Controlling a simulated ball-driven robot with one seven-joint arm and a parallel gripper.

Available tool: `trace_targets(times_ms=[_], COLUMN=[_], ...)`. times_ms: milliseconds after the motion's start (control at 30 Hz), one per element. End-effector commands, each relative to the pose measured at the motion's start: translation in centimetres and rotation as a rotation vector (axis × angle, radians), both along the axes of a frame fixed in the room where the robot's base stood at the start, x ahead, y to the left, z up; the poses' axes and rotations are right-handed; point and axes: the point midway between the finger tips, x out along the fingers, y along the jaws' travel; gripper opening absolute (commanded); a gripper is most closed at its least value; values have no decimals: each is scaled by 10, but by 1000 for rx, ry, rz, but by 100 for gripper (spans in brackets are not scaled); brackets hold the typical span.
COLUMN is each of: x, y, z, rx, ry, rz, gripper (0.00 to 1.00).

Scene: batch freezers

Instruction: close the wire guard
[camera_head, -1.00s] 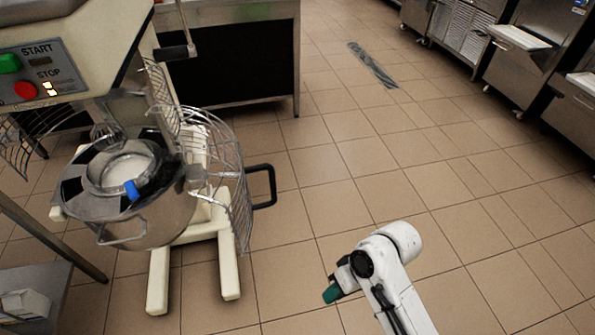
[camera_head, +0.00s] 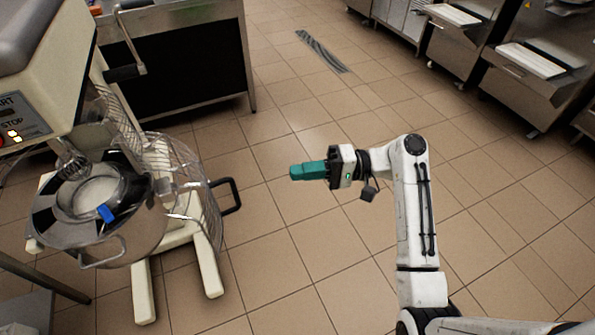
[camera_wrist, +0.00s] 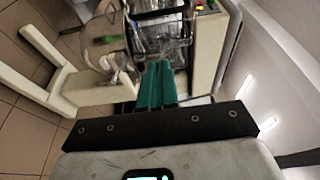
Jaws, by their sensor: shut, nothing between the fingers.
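The wire guard (camera_head: 190,182) is a curved metal cage on the mixer at the left of the head view. It stands swung out to the right of the mixer bowl (camera_head: 130,235), with a black handle (camera_head: 229,196) on its outer side. My gripper (camera_head: 293,172) has teal fingers, which are shut and empty. It is to the right of the handle, apart from it, pointing left toward the mixer. In the wrist view the teal fingers (camera_wrist: 157,85) point at the mixer, and wire mesh shows beyond their tips.
The mixer's cream legs (camera_head: 208,265) stick out along the floor below the guard. A steel counter (camera_head: 180,103) stands behind. Steel cabinets (camera_head: 525,75) line the upper right. The tiled floor between is open, with a floor grate (camera_head: 322,52).

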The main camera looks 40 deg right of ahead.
Motion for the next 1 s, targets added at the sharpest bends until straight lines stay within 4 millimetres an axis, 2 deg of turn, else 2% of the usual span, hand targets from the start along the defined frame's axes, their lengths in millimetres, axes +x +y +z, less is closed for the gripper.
trace_targets(times_ms=[100,367,533,733,1000], x=[13,41,37,34,34], y=[21,64,88,101,103], z=[1,0,0,-1,-2], rx=[1,-1,-1,-2,-2], ry=[1,2,3,1,0], rz=[5,5,3,1,1], gripper=[0,0,0,0,0])
